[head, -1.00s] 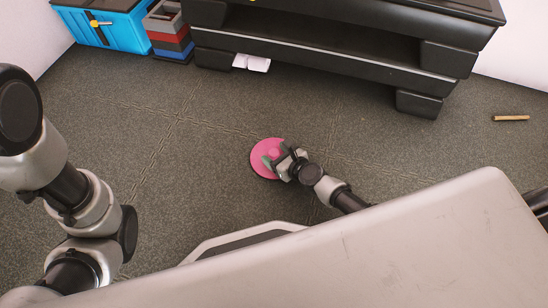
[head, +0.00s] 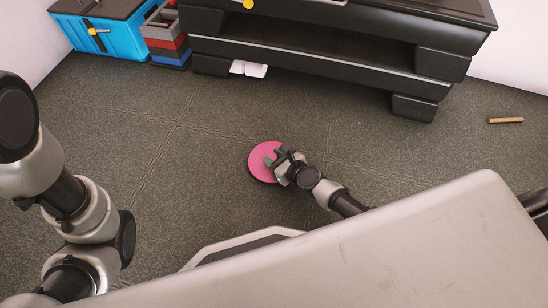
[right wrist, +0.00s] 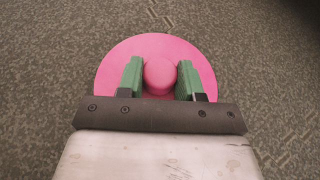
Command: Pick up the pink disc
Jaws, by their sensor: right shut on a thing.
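The pink disc (head: 258,161) is round and flat, low over the dark floor just in front of my base in the head view. The right wrist view shows the disc (right wrist: 119,68) with a round pink knob (right wrist: 160,74) at its middle. My right gripper (head: 273,158) reaches over the disc from the right. In the right wrist view its green fingers (right wrist: 160,78) stand on either side of the knob, shut on it. I cannot tell whether the disc still touches the floor. My left gripper is out of view; only my left arm shows.
A black bench (head: 320,58) stands at the back, with white papers (head: 248,69) under it. A blue box (head: 117,40) and stacked crates (head: 167,42) stand at the back left. A small wooden stick (head: 506,120) lies at the right. The floor around the disc is clear.

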